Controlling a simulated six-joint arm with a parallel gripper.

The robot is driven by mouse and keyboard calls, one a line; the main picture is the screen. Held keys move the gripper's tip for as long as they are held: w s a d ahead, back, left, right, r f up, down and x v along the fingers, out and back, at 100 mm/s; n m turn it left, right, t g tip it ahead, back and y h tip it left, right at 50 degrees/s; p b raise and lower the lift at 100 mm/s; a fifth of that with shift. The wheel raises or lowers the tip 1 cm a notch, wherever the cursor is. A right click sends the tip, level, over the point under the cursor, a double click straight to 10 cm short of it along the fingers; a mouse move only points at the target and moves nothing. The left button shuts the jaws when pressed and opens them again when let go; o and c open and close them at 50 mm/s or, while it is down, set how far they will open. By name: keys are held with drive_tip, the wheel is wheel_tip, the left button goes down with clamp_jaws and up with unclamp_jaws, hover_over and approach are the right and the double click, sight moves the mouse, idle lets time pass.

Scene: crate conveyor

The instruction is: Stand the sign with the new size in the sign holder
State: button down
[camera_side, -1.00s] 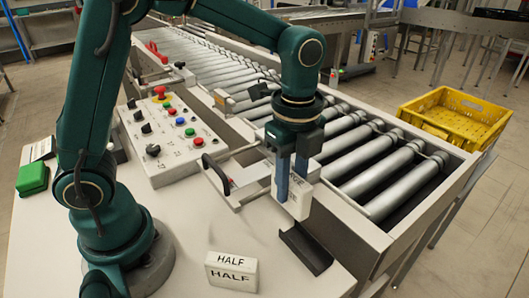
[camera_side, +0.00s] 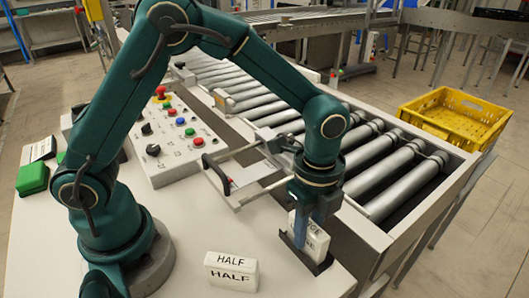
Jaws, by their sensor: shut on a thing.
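My gripper (camera_side: 308,232) points down at the front edge of the table, with its blue fingers shut on a white sign (camera_side: 316,246). The visible letters on the sign end in "GE"; a finger covers the rest. The sign is upright, and its lower end is at the black sign holder (camera_side: 318,268), seemingly between its walls. I cannot tell whether it touches the bottom. Another white sign reading "HALF" (camera_side: 231,272) stands on the table to the left of the holder.
A control panel (camera_side: 170,135) with buttons and knobs lies behind. A metal frame with a red handle (camera_side: 217,172) is near my gripper, beside the roller conveyor (camera_side: 375,180). A yellow crate (camera_side: 455,118) stands at the right. The table between my base and the HALF sign is clear.

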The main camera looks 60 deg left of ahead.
sight(310, 223)
drive_tip(key=shift+f, duration=0.1)
drive_tip(key=c, duration=0.7)
unclamp_jaws()
drive_tip(key=shift+o, duration=0.2)
wheel_tip(310, 223, up, 12)
drive_tip(key=shift+f, duration=0.1)
drive_tip(key=s+a+r+n+t, duration=0.1)
drive_tip(key=s+a+n+t, duration=0.4)
drive_tip(key=s+a+n, duration=0.6)
drive_tip(key=shift+r+n+t, duration=0.15)
drive_tip(key=shift+n+t, duration=0.15)
drive_tip(key=shift+n, duration=3.2)
